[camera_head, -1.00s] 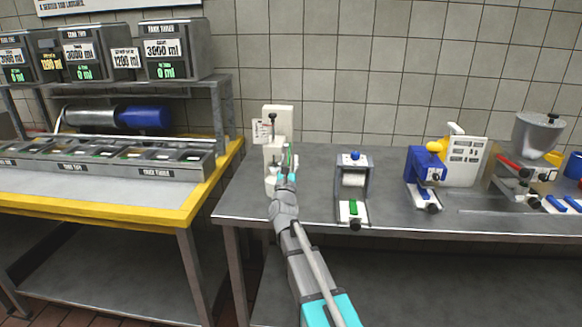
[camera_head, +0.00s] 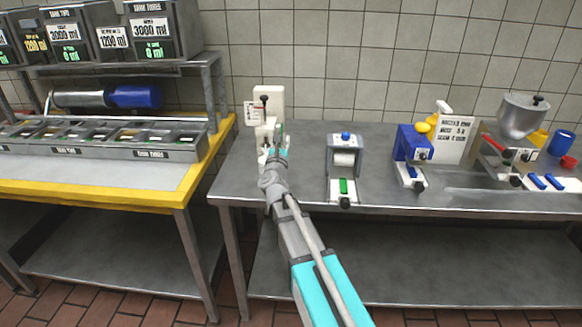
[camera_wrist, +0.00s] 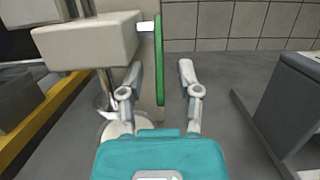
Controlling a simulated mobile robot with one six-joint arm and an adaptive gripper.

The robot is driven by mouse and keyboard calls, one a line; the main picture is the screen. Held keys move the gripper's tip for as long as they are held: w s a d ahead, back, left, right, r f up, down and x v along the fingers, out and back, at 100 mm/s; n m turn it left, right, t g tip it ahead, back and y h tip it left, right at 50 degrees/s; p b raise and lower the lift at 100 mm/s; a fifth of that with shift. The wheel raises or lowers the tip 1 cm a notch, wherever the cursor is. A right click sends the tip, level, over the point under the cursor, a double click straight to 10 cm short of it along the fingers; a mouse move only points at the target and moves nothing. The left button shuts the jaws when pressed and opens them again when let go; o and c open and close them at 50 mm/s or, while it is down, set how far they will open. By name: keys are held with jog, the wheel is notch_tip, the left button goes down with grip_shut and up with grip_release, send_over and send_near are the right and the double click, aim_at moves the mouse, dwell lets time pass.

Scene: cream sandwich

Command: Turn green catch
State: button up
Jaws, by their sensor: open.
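The green catch (camera_wrist: 159,55) is a long, narrow upright green bar on the side of a white machine (camera_wrist: 95,42). In the wrist view it stands between the two spread fingers of my gripper (camera_wrist: 161,73). In the head view my gripper (camera_head: 275,137) is in front of the white machine (camera_head: 269,98), at the left end of the grey table, and hides most of the catch and the machine's lower part.
A grey device with a green part (camera_head: 344,187) stands to the right on the grey table (camera_head: 300,190). Farther right are a blue machine (camera_head: 412,143) and a metal hopper (camera_head: 521,117). A yellow-edged table (camera_head: 100,190) is on the left. Tiled wall lies behind.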

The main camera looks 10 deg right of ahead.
jog(key=shift+s+a+r+g+y+p, duration=0.1)
jog(key=shift+s+r+g+y+p, duration=0.15)
jog(key=shift+g+p, duration=0.75)
jog(key=shift+s+a+r+g+y+p, duration=0.1)
jog(key=shift+s+r+g+y+p, duration=0.2)
jog(key=shift+p, duration=1.25)
